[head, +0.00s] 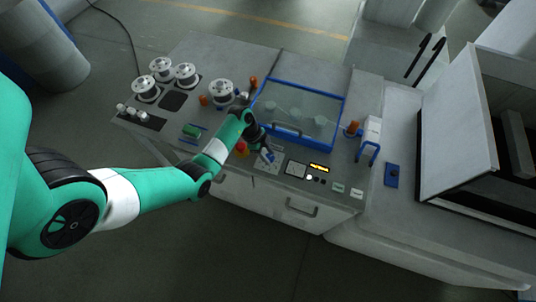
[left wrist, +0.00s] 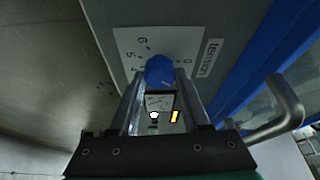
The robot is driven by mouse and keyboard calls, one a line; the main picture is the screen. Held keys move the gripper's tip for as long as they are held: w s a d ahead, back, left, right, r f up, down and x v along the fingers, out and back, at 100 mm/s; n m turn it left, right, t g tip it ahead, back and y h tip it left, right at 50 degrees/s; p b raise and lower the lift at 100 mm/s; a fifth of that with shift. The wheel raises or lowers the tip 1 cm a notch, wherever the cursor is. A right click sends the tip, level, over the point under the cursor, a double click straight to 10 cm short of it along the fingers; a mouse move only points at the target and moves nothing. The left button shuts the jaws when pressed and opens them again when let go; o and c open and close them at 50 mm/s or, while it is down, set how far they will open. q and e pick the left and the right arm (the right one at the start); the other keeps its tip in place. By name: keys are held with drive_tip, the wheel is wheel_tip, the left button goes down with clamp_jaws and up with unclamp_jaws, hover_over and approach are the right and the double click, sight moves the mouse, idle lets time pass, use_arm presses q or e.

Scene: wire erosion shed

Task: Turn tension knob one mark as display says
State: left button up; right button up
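The blue tension knob (left wrist: 159,70) sits on a pale dial plate (left wrist: 136,40) with printed numbers and a label reading "tension" (left wrist: 209,57). My left gripper (left wrist: 161,80) has one finger on each side of the knob and appears shut on it. The fingers partly hide the dial, and I cannot read the knob's mark. In the head view my left gripper (head: 268,155) reaches down to the dial plate on the machine top. The display (head: 319,168) glows orange to its right; its text is too small to read. My right gripper is not in view.
A red button (head: 242,147) is close to the left arm. A blue-framed clear cover (head: 301,108) with a handle lies just behind the gripper. White spools (head: 221,91) stand at the left. A blue-handled part (head: 369,140) stands right of the cover.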

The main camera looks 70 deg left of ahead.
use_arm(q)
clamp_jaws()
drive_tip(key=shift+m, duration=0.5)
drive_tip(key=shift+r+h+p, duration=0.1)
drive_tip(key=shift+h+p, duration=0.2)
drive_tip(key=shift+p, duration=0.05)
drive_tip(key=m+g, duration=0.1)
drive_tip(key=m, duration=0.1)
drive_tip(key=shift+w+m+h, duration=0.1)
drive_tip(key=shift+m+h, duration=0.2)
drive_tip(key=shift+a+m+g+h+b, duration=0.15)
drive_tip(key=shift+m+g+b, duration=0.2)
drive_tip(key=shift+m, duration=0.75)
drive_tip(key=shift+d+m+g+h+b, duration=0.15)
drive_tip(key=shift+m+g, duration=0.3)
drive_tip(key=shift+m, duration=0.65)
drive_tip(key=shift+a, duration=0.1)
drive_tip(key=o, duration=0.6)
unclamp_jaws()
